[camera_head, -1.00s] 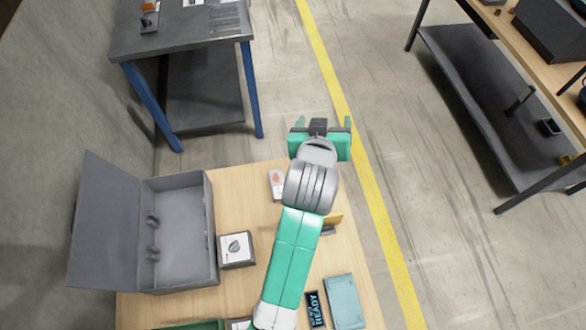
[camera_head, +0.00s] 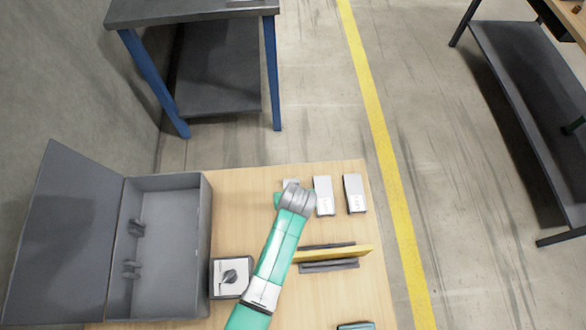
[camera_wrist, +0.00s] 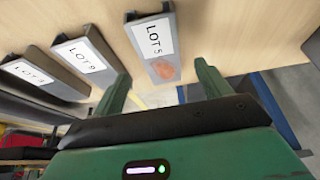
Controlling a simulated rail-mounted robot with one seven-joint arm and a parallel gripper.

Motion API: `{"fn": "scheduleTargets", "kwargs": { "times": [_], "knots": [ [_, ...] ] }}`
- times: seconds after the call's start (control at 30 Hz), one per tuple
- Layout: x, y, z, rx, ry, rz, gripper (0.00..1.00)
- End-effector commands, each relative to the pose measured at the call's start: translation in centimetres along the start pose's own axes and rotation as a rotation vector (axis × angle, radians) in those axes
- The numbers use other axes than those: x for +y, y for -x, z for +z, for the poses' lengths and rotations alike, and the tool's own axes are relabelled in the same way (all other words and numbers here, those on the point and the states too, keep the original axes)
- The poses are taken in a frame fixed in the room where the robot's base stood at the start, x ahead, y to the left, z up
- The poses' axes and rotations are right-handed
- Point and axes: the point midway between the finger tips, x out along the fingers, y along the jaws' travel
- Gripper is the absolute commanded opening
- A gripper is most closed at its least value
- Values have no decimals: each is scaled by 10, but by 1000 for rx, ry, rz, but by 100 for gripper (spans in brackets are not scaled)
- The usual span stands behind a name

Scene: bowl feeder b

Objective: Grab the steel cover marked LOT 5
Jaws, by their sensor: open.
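The steel cover marked LOT 5 (camera_wrist: 155,48) lies on the wooden table, a grey piece with a white label and an orange-red spot. It shows in the wrist view ahead of my gripper (camera_wrist: 164,76). My gripper is open and empty, its two green fingers either side of the cover's near end; contact cannot be told. In the head view the cover (camera_head: 291,182) is mostly hidden behind my arm. The cover marked LOT 9 (camera_wrist: 88,58) lies to its left in the wrist view, and one that seems to read LOT 3 (camera_wrist: 42,74) lies beyond that.
An open grey box (camera_head: 170,250) stands at the table's left, with a small box with a black knob (camera_head: 231,277) beside it. A yellow-edged holder (camera_head: 335,256) stands right of my arm. Bare wood (camera_wrist: 240,25) shows right of LOT 5.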

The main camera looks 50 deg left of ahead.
Motion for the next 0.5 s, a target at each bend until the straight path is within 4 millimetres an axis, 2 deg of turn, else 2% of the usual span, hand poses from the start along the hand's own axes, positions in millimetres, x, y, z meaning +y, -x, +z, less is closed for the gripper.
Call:
{"fn": "scheduleTargets", "kwargs": {
  "times": [0.03,0.1,0.2,0.3,0.5],
  "knots": [
    [-1,-14,4,-3,1,-2,76],
    [-2,-29,6,-2,0,-1,76],
    [-2,-42,5,-1,0,0,76],
    [-2,-48,4,-1,0,0,76],
    [-2,-47,3,0,-1,0,76]
  ]
}}
